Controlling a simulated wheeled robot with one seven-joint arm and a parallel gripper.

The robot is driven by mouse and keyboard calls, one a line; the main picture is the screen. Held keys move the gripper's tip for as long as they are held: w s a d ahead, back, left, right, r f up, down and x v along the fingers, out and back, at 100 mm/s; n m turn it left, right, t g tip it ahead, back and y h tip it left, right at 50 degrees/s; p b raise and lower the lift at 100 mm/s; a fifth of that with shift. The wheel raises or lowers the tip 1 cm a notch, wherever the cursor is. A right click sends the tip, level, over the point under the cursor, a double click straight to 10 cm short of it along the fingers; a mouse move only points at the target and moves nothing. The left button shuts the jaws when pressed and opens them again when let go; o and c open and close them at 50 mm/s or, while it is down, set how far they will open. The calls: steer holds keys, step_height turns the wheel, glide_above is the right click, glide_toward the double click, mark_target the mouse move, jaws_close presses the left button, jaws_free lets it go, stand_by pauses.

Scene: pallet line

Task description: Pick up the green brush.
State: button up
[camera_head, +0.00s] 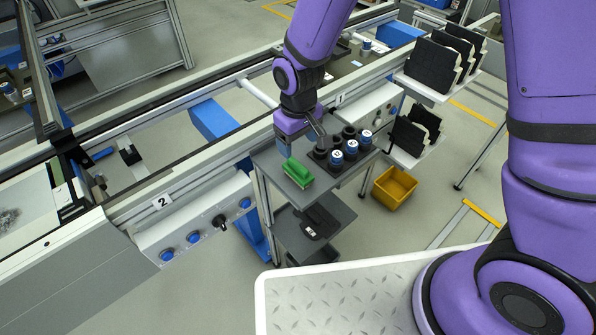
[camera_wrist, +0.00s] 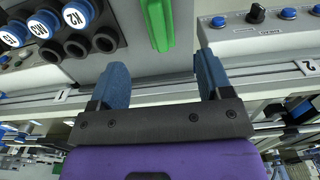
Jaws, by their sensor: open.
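The green brush (camera_head: 298,172) lies on the grey top shelf of a small cart (camera_head: 325,190), near its left end. My gripper (camera_head: 284,152) hangs just behind the brush in the head view, above the back edge of the shelf. In the wrist view my gripper (camera_wrist: 160,64) shows two blue fingers spread apart with nothing between them. The brush (camera_wrist: 158,22) lies ahead of the fingertips there, roughly centred on the gap and cut off by the top edge.
A black holder with blue-and-white capped containers (camera_head: 351,149) stands on the same shelf, right of the brush. A dark object (camera_head: 320,222) lies on the lower shelf. A yellow bin (camera_head: 395,187) is right of the cart. The conveyor frame (camera_head: 170,182) runs behind and left.

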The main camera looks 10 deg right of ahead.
mark_target(298, 164)
steer(key=shift+w+f, duration=0.2)
steer(key=shift+f, duration=5.15)
steer(key=shift+c, duration=0.4)
steer(key=c, duration=1)
steer(key=shift+c, duration=0.2)
steer(key=shift+r, duration=0.1)
